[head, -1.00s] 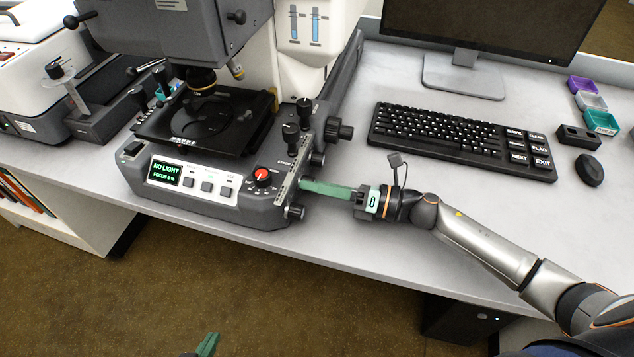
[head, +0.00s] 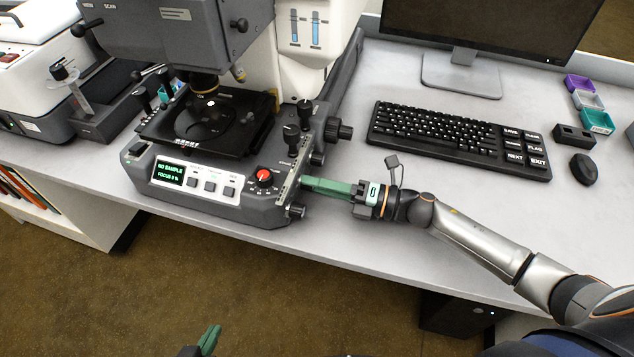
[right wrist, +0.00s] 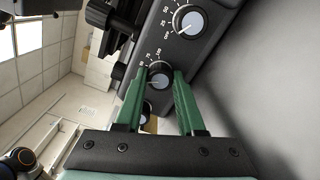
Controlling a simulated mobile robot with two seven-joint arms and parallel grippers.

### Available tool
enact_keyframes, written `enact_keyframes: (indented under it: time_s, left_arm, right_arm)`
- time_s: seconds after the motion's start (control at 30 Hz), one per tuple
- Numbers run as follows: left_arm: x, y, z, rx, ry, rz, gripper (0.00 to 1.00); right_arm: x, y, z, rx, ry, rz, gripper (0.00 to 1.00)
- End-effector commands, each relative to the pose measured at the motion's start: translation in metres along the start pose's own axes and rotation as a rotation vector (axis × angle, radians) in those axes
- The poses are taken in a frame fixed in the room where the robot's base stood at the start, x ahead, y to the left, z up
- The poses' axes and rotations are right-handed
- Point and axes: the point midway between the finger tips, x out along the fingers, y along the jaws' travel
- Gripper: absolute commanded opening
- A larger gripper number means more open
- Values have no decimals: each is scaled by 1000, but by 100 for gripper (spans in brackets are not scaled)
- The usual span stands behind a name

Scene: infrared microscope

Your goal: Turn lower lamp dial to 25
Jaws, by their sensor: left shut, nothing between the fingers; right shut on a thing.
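The lower lamp dial (right wrist: 158,81) is a dark knob with a pale grey face on the microscope's side panel, seen in the right wrist view. My right gripper (right wrist: 160,76) is shut on it, one green finger on each side. Marks 75 and 100 show by the dial; its exact setting is too small to read. In the head view, my right gripper (head: 304,184) reaches the right side of the microscope base (head: 255,213), and the dial is hidden. The display (head: 170,174) reads NO SAMPLE, FOCUS 0 %. My left gripper (head: 209,340) is low at the bottom edge, shut and empty.
An upper dial (right wrist: 188,20) with its own scale sits beside the held one. Black focus knobs (head: 291,134) rise nearby. A red-capped knob (head: 264,175) is on the front. The keyboard (head: 455,140) lies right; the bench front is clear.

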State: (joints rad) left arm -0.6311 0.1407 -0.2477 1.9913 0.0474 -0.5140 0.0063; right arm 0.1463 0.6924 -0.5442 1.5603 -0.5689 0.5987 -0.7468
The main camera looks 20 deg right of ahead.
Motion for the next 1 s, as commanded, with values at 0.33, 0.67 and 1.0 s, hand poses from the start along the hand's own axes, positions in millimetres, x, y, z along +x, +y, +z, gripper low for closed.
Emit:
enact_keyframes:
  time_s: [0.33, 0.67, 1.0]
  left_arm:
    - [-1, 1, 4, -3, -9, 0, 0]
    - [-2, 0, -2, -1, 3, 0, 0]
    - [1, 0, -2, 0, 7, 1, 0]
  right_arm:
    - [0, 0, 0, -1, 0, -1, 49]
    - [0, 0, 0, -1, 0, 0, 68]
    - [-31, -2, -1, -1, 1, -4, 68]
